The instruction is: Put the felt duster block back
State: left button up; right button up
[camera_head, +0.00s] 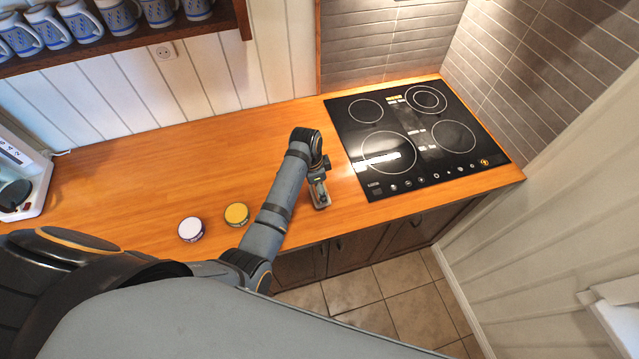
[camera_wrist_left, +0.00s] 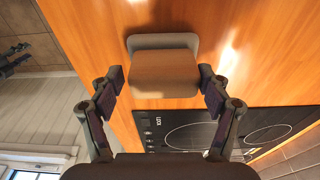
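The felt duster block (camera_wrist_left: 165,72) has a wooden body and a grey felt-like pad along one edge. It is on the wooden counter, left of the cooktop; in the head view it shows (camera_head: 320,196) just beyond the end of my left arm. My left gripper (camera_wrist_left: 161,82) is open, with one finger on either side of the block. The left finger in the wrist view has a clear gap to it; the right one is very close, and I cannot tell if it touches. A dark shape at the wrist view's left edge looks like my right gripper (camera_wrist_left: 14,60); its opening is unclear.
The black cooktop (camera_head: 417,136) lies right of the block. A white-lidded tin (camera_head: 191,229) and a yellow-lidded tin (camera_head: 237,214) stand left of my arm, near the counter's front. A mug shelf (camera_head: 130,38) hangs on the back wall. The counter (camera_head: 150,165) behind the tins is clear.

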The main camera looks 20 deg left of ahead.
aim_at(315, 195)
pick_arm(q)
jog(key=shift+o, duration=0.5)
jog(key=shift+s+a+r, duration=0.1)
notch_tip(315, 195, up, 3)
jog(key=shift+a+f+b, duration=0.15)
jog(key=shift+b, duration=0.45)
notch_tip(315, 195, up, 9)
jog(key=a, duration=0.1)
jog(key=shift+s, duration=0.45)
pick_arm(e)
jog(key=s, duration=0.1)
jog(key=s+f, duration=0.1)
jog(key=s, duration=0.1)
jog(key=shift+s+d+f, duration=0.2)
jog(key=shift+s+f, duration=0.15)
jog(key=shift+f, duration=0.05)
jog(key=shift+a, duration=0.1)
pick_arm(q)
jog(key=shift+w, duration=0.1)
pick_arm(e)
jog(key=shift+w, duration=0.15)
